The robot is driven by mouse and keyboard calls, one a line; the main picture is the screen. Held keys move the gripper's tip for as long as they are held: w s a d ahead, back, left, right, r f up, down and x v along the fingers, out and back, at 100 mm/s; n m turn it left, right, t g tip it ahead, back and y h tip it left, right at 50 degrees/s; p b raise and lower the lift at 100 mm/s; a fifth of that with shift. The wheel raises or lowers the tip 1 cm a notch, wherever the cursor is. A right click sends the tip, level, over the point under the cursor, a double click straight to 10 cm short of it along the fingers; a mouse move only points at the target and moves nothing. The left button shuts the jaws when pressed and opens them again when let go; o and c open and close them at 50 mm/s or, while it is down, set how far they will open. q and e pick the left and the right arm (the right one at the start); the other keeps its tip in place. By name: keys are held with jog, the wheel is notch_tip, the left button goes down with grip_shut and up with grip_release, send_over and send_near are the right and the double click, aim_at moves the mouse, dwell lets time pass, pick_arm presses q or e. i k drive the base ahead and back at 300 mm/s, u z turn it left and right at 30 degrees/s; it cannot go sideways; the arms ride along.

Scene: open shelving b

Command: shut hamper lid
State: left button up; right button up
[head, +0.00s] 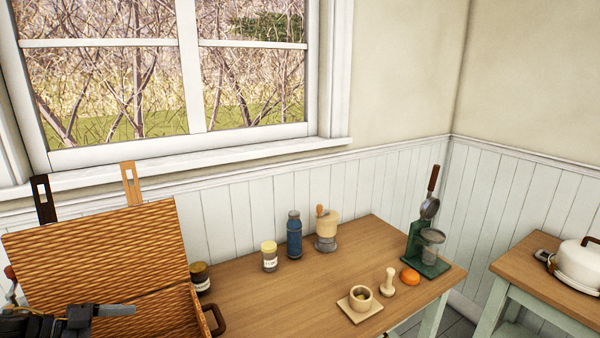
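The wicker hamper (168,316) stands at the left end of the wooden table, partly cut off by the bottom edge. Its lid (100,243) is raised, standing up and leaning back toward the window. Two straps, one dark (44,200) and one tan (131,184), stick up from the lid's top edge. A brown handle (215,320) is on the hamper's right side. My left gripper (118,310) is at the lower left, in front of the raised lid; contact and finger opening cannot be told. My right gripper is not in view.
Right of the hamper stand a dark jar (200,278), a pale-lidded jar (269,256), a blue bottle (294,236) and a wooden grinder (327,232). A small cup (361,296), an orange (410,277) and a green stand (427,264) are farther right. The table's middle is clear.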

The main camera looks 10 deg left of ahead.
aim_at(114, 256)
jog(key=k, duration=1)
